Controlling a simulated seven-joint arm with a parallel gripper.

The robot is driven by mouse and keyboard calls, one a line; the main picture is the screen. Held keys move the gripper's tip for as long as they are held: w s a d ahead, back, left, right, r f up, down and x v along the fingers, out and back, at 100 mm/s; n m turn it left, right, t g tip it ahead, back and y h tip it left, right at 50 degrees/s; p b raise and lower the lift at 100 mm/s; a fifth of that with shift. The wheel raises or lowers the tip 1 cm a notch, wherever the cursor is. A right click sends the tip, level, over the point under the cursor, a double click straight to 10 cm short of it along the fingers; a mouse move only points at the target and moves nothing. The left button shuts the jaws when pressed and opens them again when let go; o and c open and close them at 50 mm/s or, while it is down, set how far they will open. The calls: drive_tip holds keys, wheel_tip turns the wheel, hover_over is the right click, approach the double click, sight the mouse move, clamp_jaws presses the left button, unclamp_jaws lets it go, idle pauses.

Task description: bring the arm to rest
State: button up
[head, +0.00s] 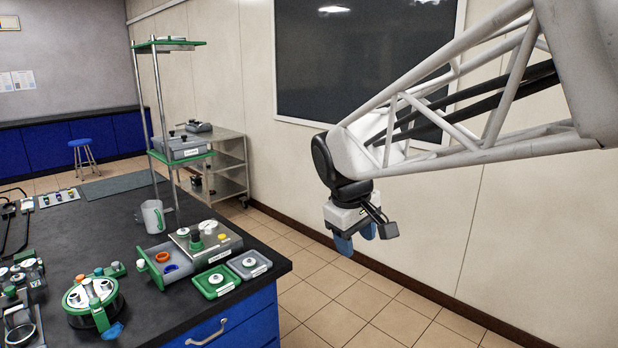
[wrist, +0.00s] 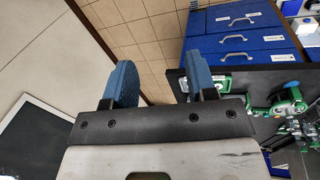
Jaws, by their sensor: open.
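My gripper (head: 357,240) hangs from the end of my white lattice arm, over the tiled floor to the right of the dark bench. Its blue fingers point down and touch nothing. In the wrist view, my gripper (wrist: 160,88) shows its two blue fingers spread apart with nothing between them. Tiles and the bench's blue drawer fronts show beyond the fingers.
The dark bench (head: 110,222) carries a green-rimmed round device (head: 92,300), a grey and green station (head: 190,250), two small trays (head: 232,275) and a white jug (head: 152,216). A pole rack (head: 180,150) stands behind. A wall with a dark panel (head: 365,55) lies beyond my arm.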

drive_tip(key=s+d+f+m, duration=0.2)
drive_tip(key=s+d, duration=0.1)
drive_tip(key=s, duration=0.4)
drive_tip(key=s+d+f+m+y, duration=0.1)
drive_tip(key=s+d+f+m, duration=0.2)
drive_tip(key=s, duration=0.4)
drive_tip(key=s+d+f+m, duration=0.2)
drive_tip(key=s+d+f, duration=0.1)
drive_tip(key=s, duration=0.5)
drive_tip(key=shift+d+m+t+y, duration=0.3)
drive_tip(key=shift+t+y, duration=0.1)
